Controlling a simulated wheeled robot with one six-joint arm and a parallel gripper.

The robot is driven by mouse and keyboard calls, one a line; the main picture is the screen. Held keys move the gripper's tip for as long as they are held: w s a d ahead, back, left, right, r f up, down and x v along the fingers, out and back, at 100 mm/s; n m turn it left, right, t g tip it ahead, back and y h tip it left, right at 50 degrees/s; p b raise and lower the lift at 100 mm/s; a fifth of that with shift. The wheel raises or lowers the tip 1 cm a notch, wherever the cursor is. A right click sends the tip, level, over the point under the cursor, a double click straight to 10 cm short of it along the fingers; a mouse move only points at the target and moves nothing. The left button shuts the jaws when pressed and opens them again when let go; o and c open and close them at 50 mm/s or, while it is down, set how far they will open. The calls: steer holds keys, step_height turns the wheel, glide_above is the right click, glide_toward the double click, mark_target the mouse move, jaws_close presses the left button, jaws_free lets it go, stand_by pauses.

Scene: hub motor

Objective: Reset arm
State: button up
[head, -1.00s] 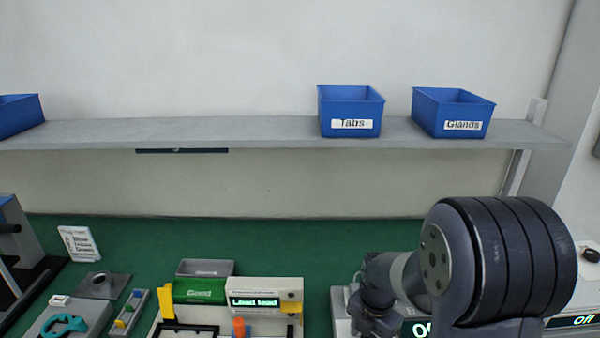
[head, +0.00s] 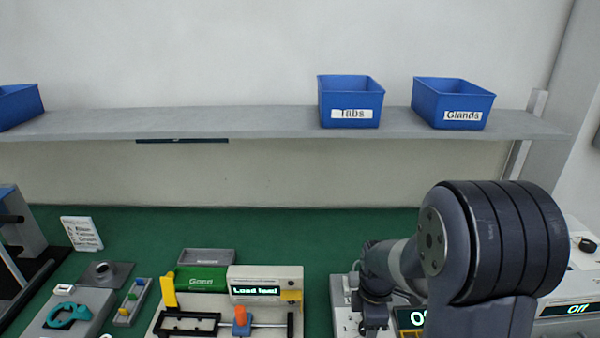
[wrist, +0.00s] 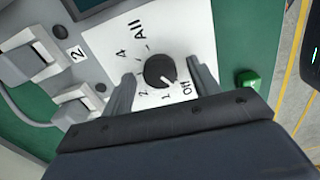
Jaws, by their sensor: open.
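My arm (head: 500,245) stands at the right of the head view, with its wrist low over a panel on the green bench. In the wrist view my gripper (wrist: 164,80) is open, with one finger on each side of a black rotary knob (wrist: 159,70). I see a gap between the knob and each finger. The knob sits on a white dial plate (wrist: 108,38) marked Off, 1, 2, 4 and All. Its white pointer line aims roughly toward Off. The fingers' exact height over the plate cannot be told.
White connectors (wrist: 72,103) lie left of the dial and a green button (wrist: 248,80) lies right. A fixture reading "Load lead" (head: 262,275) stands left of my arm. Blue bins Tabs (head: 350,92) and Glands (head: 453,96) sit on the shelf (head: 230,124). Bare green bench lies behind.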

steer(key=m+p, duration=0.1)
steer(key=m, duration=0.6)
steer(key=m+p, duration=0.1)
steer(key=m, duration=0.2)
steer(key=shift+m, duration=0.3)
steer(key=shift+m+p, duration=0.45)
steer(key=shift+m, duration=1.15)
steer(key=shift+r, duration=0.1)
